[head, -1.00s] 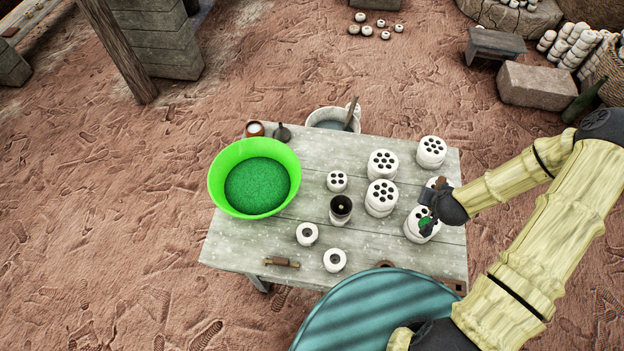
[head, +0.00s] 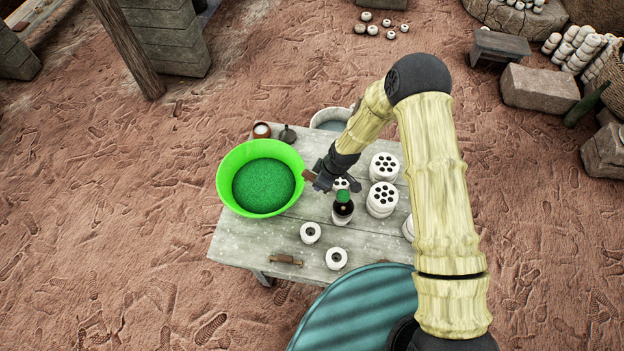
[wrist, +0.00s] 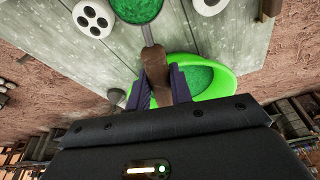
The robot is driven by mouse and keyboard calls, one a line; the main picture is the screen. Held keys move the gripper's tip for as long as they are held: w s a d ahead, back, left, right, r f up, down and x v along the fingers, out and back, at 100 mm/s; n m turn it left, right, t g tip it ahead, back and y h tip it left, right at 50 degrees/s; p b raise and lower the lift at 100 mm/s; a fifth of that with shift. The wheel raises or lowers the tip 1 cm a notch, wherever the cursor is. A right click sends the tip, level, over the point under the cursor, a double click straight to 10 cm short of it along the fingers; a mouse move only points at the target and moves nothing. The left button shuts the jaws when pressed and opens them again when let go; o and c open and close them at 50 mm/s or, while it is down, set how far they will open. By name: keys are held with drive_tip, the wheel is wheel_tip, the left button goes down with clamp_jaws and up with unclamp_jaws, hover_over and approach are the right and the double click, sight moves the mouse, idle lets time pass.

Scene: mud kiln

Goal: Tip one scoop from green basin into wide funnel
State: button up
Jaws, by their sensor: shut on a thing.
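The green basin (head: 225,188) holds dark green grains and stands on the left of the table. The dark wide funnel (head: 343,212) sits on a white pot in the middle of the table. My gripper (head: 320,178) is shut on the brown handle of the scoop (head: 343,196). In the head view the scoop's bowl, with green grains in it, overlaps the funnel's far rim; I cannot tell the gap in height. In the wrist view the scoop (wrist: 155,72) is between the fingers of my gripper (wrist: 156,88), its bowl full of green grains at the top edge.
Several white pots with holed tops (head: 382,198) stand right of the funnel, and small white rings (head: 310,233) stand in front. A wooden-handled tool (head: 285,260) lies near the table's front edge. A brown cup (head: 262,130) and a bucket (head: 325,119) are behind.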

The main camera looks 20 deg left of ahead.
drive_tip(key=shift+s+d+r+n+g+y+b, duration=0.15)
drive_tip(key=shift+d+n+g+y+b, duration=0.25)
drive_tip(key=shift+y, duration=0.85)
drive_tip(key=shift+s+d+n+g+y+b, duration=0.2)
drive_tip(key=shift+y+b, duration=0.35)
drive_tip(key=shift+y, duration=0.65)
drive_tip(key=shift+s+d+r+n+g+y+b, duration=0.1)
drive_tip(key=shift+d+n+y+b, duration=0.3)
drive_tip(key=shift+y, duration=0.85)
drive_tip(key=shift+s+r+b, duration=0.1)
drive_tip(key=shift+s+b, duration=0.05)
drive_tip(key=shift+b, duration=0.5)
drive_tip(key=shift+d+r+y+b, duration=0.15)
drive_tip(key=shift+d+y+b, duration=0.2)
drive_tip(key=shift+b, duration=0.45)
drive_tip(key=shift+w+d+r+g+y+b, duration=0.1)
drive_tip(key=shift+d+r+g+y+b, duration=0.3)
drive_tip(key=shift+b, duration=1.25)
drive_tip(key=shift+w+d+r+y+b, duration=0.1)
drive_tip(key=shift+d+y+b, duration=0.5)
drive_tip(key=shift+b, duration=1.05)
drive_tip(key=shift+a+r, duration=0.15)
drive_tip(key=shift+a, duration=0.05)
